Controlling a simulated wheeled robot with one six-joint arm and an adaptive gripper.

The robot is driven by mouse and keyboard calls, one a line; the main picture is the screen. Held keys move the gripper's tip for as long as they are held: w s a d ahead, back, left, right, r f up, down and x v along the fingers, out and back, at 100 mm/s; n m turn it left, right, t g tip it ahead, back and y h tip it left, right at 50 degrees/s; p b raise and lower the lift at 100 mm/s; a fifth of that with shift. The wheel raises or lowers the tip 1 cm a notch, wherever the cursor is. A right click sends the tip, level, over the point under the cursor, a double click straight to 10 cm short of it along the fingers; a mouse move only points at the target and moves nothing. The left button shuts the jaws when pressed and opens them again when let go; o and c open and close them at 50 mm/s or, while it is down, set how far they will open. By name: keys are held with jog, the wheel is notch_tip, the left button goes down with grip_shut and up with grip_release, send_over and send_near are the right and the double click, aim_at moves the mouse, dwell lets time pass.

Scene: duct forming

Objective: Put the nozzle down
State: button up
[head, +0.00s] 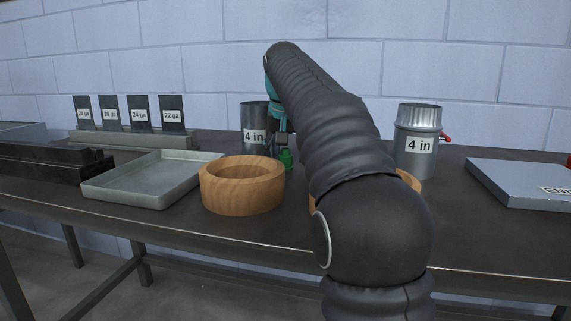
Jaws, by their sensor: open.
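My gripper (281,141) is mostly hidden behind my own black arm, at the back middle of the table. Its jaws are open. A small green piece (286,159) shows just below it, behind the left wooden ring; I cannot tell whether this is the nozzle, or whether it touches the jaws or the table. No other thing shows clearly as a nozzle. A metal duct piece labelled "4 in" (254,123) stands upright just left of my gripper.
A wooden ring (242,196) stands in front of my gripper; another (408,181) is mostly behind my arm. A grey tray (145,190) lies left. A second "4 in" duct (417,143) and a flat metal box (520,182) are right. Gauge cards (139,115) stand back left.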

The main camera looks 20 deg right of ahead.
aim_at(285, 149)
jog(key=shift+w+f, duration=0.15)
jog(key=shift+f, duration=0.3)
jog(key=c, duration=1)
jog(key=shift+c, duration=0.5)
jog(key=shift+r, duration=0.1)
jog(key=shift+a+r, duration=0.1)
jog(key=shift+r, duration=0.35)
notch_tip(285, 149, up, 11)
jog(key=p, duration=0.5)
jog(key=s+a+b, duration=0.2)
jog(key=s+a, duration=0.3)
jog(key=s, duration=0.3)
jog(key=s+a+b, duration=0.1)
jog(key=s+a, duration=0.5)
jog(key=s, duration=0.2)
jog(key=shift+s+f+b, duration=0.25)
jog(key=shift+s+b, duration=0.05)
jog(key=shift+b, duration=0.1)
